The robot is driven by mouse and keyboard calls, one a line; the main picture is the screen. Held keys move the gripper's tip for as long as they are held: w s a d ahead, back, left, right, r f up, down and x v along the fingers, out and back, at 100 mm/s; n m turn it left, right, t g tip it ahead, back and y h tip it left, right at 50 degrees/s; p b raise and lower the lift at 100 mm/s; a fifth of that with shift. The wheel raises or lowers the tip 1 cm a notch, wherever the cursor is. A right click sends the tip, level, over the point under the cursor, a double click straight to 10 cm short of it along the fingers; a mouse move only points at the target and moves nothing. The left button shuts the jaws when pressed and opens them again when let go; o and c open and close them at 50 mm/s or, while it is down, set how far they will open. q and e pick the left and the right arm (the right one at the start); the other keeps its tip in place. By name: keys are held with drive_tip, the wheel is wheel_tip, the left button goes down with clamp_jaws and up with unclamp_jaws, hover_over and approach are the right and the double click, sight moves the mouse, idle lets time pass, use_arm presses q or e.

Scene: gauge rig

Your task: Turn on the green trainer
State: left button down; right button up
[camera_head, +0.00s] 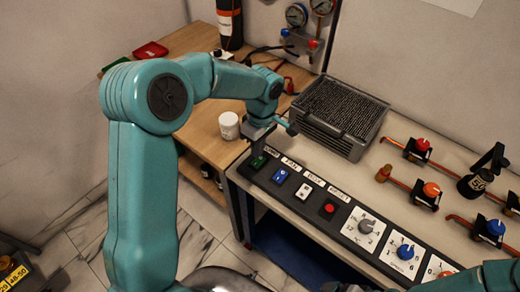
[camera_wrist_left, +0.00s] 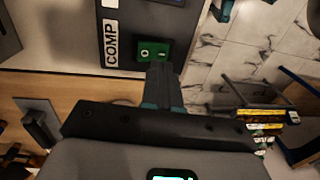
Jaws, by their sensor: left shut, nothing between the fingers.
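A green rocker switch (camera_head: 258,161) sits at the far left end of the dark sloped control panel (camera_head: 313,208), and it also shows in the left wrist view (camera_wrist_left: 152,52) with O and I marks, beside a label reading COMP. No other thing on the panel is green. My left gripper (camera_head: 261,143) is shut and empty, pointing down just above the green switch. In the left wrist view its fingertips (camera_wrist_left: 162,70) lie right at the switch's lower edge; whether they touch it I cannot tell.
Along the panel follow a blue switch (camera_head: 281,175), a white switch (camera_head: 304,191), a red button (camera_head: 329,208) and knobs (camera_head: 404,251). A grey ribbed box (camera_head: 340,115) stands behind. A white cup (camera_head: 229,125) stands on the wooden table to the left.

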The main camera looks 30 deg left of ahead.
sight(255, 165)
use_arm(q)
wheel_tip(255, 165, up, 11)
drive_tip(key=s, duration=0.1)
drive_tip(key=shift+s+b, duration=0.15)
drive_tip(key=shift+b, duration=0.25)
use_arm(e)
drive_tip(key=shift+d+f, duration=0.15)
drive_tip(key=shift+d, duration=0.15)
use_arm(q)
drive_tip(key=shift+f, duration=0.1)
drive_tip(key=shift+a, duration=0.1)
